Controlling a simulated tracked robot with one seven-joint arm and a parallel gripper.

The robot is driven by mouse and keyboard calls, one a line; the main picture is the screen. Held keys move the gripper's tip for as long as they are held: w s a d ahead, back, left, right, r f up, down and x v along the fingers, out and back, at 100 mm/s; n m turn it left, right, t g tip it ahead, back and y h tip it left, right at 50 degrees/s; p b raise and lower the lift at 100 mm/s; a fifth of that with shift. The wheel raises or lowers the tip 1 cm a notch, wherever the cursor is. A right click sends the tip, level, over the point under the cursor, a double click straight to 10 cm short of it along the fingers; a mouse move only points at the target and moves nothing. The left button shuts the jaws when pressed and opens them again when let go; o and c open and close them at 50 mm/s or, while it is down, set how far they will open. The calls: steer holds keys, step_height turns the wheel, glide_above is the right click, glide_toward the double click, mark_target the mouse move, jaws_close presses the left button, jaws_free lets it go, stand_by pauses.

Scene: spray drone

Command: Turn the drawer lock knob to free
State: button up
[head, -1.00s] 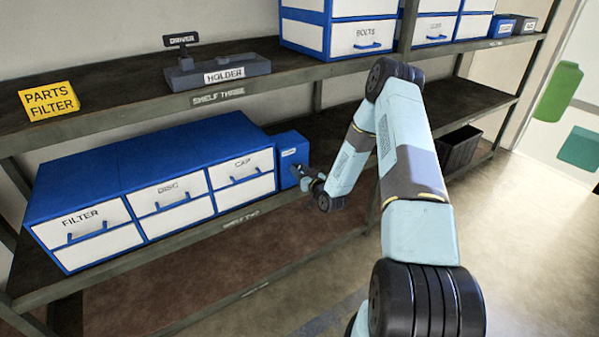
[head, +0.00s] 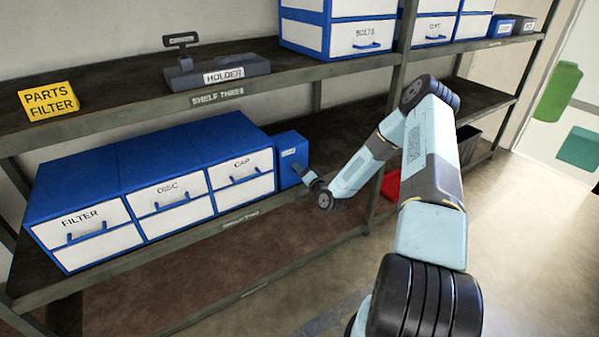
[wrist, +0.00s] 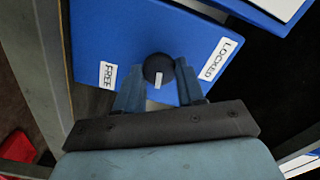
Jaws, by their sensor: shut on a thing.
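The drawer lock is a blue box (head: 290,150) at the right end of the drawer unit in the head view. In the wrist view its blue face (wrist: 130,30) carries a dark round knob (wrist: 160,66) with a white pointer mark. The mark points toward my gripper, between the FREE label (wrist: 107,76) on the left and the LOCKED label (wrist: 220,58) on the right. My gripper (wrist: 161,80) is shut on the knob, one finger on each side. In the head view my gripper (head: 307,177) is at the box front and the knob is too small to make out.
The blue and white drawers FILTER (head: 85,225), DISC (head: 170,193) and CAP (head: 243,168) stand left of the lock, all closed. A shelf post (head: 383,170) is close behind my arm. A red object (head: 391,184) shows beside my arm. The upper shelf (head: 120,85) overhangs the drawers.

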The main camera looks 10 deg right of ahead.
steer(key=shift+d+f+m, duration=0.2)
steer(key=shift+m, duration=1)
steer(key=o, duration=1)
steer(key=shift+o, duration=0.2)
steer(key=v, duration=1.3)
steer(key=shift+s, duration=0.35)
